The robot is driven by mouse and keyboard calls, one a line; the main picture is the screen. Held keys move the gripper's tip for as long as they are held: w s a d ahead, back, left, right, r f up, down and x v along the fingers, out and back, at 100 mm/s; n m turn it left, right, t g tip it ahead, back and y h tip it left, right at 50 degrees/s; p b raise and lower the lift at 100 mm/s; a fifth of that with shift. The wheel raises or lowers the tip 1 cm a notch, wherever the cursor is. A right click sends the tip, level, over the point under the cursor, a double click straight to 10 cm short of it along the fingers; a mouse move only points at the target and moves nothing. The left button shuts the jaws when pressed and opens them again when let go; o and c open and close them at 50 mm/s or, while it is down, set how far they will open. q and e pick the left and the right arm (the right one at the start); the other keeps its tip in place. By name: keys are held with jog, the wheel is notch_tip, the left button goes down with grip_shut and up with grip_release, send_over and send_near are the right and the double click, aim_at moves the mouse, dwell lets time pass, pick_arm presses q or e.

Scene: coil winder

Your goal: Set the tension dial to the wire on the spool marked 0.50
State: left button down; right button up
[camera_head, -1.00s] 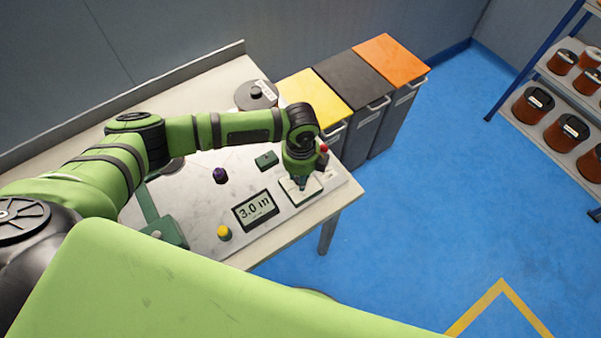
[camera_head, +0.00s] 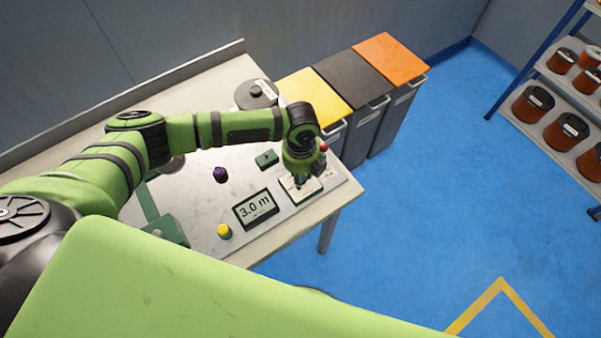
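My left gripper (camera_head: 300,183) points down at a pale square plate (camera_head: 314,193) with fine marks at the right end of the winder. The gripper hides the middle of this plate, so a dial there and its setting cannot be made out. The fingers are too small and covered to show whether they are open or shut. A dark-topped spool (camera_head: 254,93) with a white label stands at the back of the bench, partly behind my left arm; its label is too small to read. My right gripper is not in view.
Bins (camera_head: 385,108) stand behind the bench. A shelf (camera_head: 553,79) holds several copper spools.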

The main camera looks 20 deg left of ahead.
pick_arm(q)
jog(key=c, duration=0.9)
grip_release()
notch_tip(320, 180, up, 12)
